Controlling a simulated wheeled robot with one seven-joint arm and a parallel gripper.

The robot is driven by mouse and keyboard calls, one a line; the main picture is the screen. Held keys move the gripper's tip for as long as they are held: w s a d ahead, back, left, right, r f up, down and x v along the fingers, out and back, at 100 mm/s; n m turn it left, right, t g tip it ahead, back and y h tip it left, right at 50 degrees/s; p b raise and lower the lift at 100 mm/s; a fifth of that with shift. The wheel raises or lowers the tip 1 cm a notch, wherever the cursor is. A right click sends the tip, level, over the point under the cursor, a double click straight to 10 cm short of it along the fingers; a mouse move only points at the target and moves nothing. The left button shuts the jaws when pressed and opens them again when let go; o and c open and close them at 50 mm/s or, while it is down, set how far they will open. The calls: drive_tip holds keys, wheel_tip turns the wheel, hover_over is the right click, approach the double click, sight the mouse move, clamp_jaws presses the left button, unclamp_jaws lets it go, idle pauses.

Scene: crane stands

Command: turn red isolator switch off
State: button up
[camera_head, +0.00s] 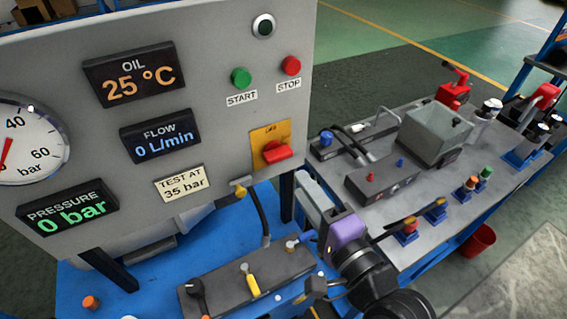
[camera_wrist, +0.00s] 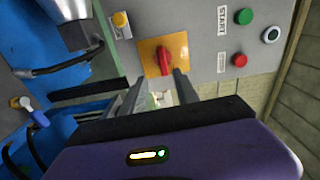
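The red isolator switch (camera_head: 276,152) sits on a yellow-orange plate (camera_head: 264,134) low on the right of the grey panel. Its handle lies roughly level along the panel. In the wrist view the red switch (camera_wrist: 165,60) shows just beyond the fingertips, with its handle running up and down in that picture. My gripper (camera_head: 304,182) is to the right of and below the switch in the head view, apart from it. In the wrist view my gripper (camera_wrist: 160,82) is open and empty, its two grey fingers spread to either side of the switch's line.
A green START button (camera_head: 241,77) and a red STOP button (camera_head: 290,65) are above the switch. Displays read 25 °C, 0 L/min and 0 bar. A grey bench (camera_head: 415,195) with fittings stands to the right.

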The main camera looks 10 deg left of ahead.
sight(280, 160)
drive_tip(key=x, duration=0.5)
drive_tip(key=p+x, duration=0.1)
drive_tip(key=x, duration=0.2)
drive_tip(key=shift+a+r, duration=0.35)
clamp_jaws()
